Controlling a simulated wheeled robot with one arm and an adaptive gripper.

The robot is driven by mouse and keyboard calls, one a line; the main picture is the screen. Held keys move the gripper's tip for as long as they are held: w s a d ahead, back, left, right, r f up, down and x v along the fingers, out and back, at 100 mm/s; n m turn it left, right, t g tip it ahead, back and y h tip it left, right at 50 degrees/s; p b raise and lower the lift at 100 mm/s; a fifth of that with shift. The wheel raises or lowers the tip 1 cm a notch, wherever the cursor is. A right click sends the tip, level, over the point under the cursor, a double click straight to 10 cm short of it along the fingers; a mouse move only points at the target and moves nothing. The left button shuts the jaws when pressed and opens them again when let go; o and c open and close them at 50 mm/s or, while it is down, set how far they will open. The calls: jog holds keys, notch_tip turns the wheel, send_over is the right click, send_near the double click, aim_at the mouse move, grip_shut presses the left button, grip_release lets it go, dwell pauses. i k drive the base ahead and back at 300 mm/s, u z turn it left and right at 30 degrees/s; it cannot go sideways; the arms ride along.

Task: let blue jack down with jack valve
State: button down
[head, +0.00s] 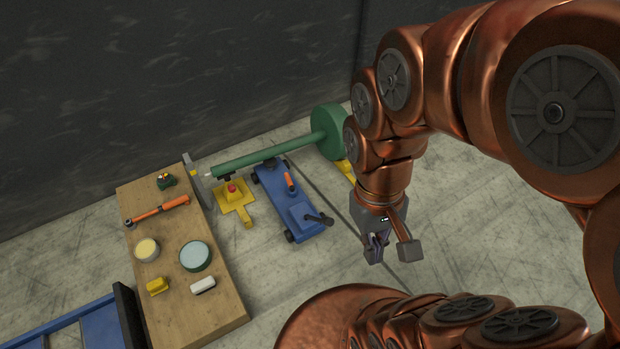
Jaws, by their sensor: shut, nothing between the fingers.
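The blue jack (271,186) is a long, low trolley with dark wheels, standing on the floor in the middle of the head view. An orange handle-like part (290,181) is on its top. A dark knob or lever (321,218) sticks out at its near right end; I cannot tell for sure which of these is the jack valve. My gripper (391,254) is to the right of the jack, apart from it and pointing down. It is shut and empty. The far end of the jack lies close to a green shaft, and whether they touch is unclear.
The green shaft (262,160) has a large disc (328,130) at its right end. A yellow stand (234,196) with a red top is left of the jack. A wooden bench (172,225) with a wrench and several containers stands farther left. Floor in front of the jack is clear.

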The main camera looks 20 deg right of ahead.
aim_at(289, 181)
jog(key=u, duration=0.1)
jog(key=i, duration=0.85)
jog(key=u, duration=0.35)
